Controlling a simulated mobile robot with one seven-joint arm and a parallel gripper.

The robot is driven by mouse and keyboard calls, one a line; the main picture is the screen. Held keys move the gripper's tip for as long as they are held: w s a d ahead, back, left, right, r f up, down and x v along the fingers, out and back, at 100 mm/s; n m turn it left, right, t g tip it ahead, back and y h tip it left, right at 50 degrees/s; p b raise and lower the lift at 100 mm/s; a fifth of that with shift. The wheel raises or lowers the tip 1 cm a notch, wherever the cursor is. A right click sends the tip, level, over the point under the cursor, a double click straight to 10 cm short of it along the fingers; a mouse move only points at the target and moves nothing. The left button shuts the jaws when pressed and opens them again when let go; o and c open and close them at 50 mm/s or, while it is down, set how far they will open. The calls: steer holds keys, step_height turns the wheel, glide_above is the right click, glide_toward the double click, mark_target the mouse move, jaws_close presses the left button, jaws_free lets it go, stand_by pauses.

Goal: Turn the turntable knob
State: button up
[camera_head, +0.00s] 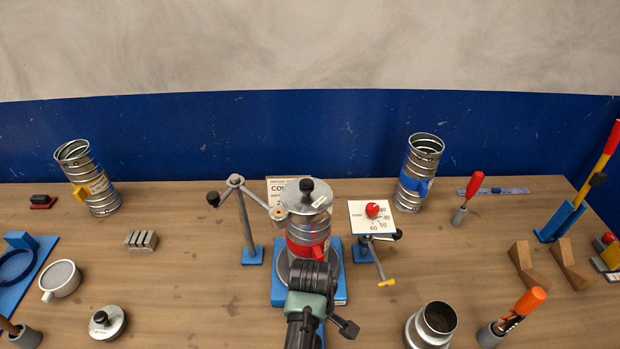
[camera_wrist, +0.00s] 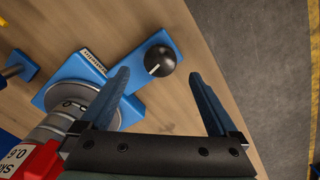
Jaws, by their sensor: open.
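The black round turntable knob (camera_wrist: 161,60), with a pale pointer line, sits on an arm of the blue turntable base (camera_wrist: 62,95) in the wrist view. My gripper (camera_wrist: 159,76) is open, its two dark fingers apart on either side of the knob in the picture. I see no contact, and the height gap is hard to judge. In the head view the blue base (camera_head: 341,290) carries an upright metal duct (camera_head: 306,215) with a red clamp (camera_head: 307,250). My gripper (camera_head: 312,275) covers the front of the base there, and I cannot make out the knob.
A metal post with a jointed arm (camera_head: 245,220) stands left of the duct. A dial board with a red knob (camera_head: 372,210) stands right. A yellow-tipped lever (camera_head: 383,275) and a short duct fitting (camera_head: 432,325) are nearby. The table edge lies right of the knob in the wrist view.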

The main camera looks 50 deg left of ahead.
step_height(320, 180, up, 8)
steer(key=b, duration=0.1)
steer(key=shift+f, duration=0.2)
stand_by(0.5)
steer(key=w+r+m+t+y+b, duration=0.4)
steer(key=w+r+m+t, duration=0.25)
steer(key=w+r, duration=0.7)
steer(key=w+d+r+m+t+b, duration=0.1)
steer(key=w+d+r+m+t, duration=0.2)
steer(key=r, duration=0.5)
steer(key=w+d+r+m+t+b, duration=0.1)
steer(key=w+d+r+t, duration=0.35)
steer(key=r, duration=0.25)
steer(key=s+d+r+m+t+h+b, duration=0.1)
steer(key=s+d+r+m+t, duration=0.3)
steer(key=r, duration=0.8)
steer(key=s+d+r+m+t+h+b, duration=0.2)
steer(key=s+d+r+m+t, duration=0.3)
steer(key=s+d+r+t, duration=0.4)
steer(key=s+d+r+h, duration=0.1)
steer(key=s+d+r, duration=0.1)
steer(key=d+r, duration=0.1)
steer(key=shift+s+d+r, duration=0.2)
steer(key=shift+r, duration=0.45)
